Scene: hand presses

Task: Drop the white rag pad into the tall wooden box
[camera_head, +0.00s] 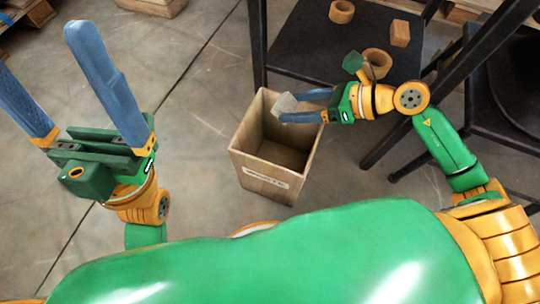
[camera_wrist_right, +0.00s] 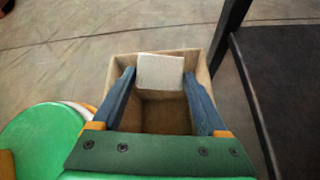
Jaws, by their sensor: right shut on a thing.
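The white rag pad (camera_head: 284,103) is a small pale block held between the fingertips of my right gripper (camera_head: 290,106). It also shows in the right wrist view (camera_wrist_right: 160,71), between the two blue fingers. The tall wooden box (camera_head: 262,180) stands on the floor with its open top up and a label on its front. The pad and the right fingertips are over the box's opening, and the inside below looks empty. My left gripper (camera_head: 80,80) is open and empty, raised at the left, away from the box.
A black table (camera_head: 320,45) stands right behind the box, with wooden rings (camera_head: 376,63) and a small wooden block (camera_head: 400,33) on it. Its dark legs and frame rise close to my right arm. The concrete floor left of the box is clear.

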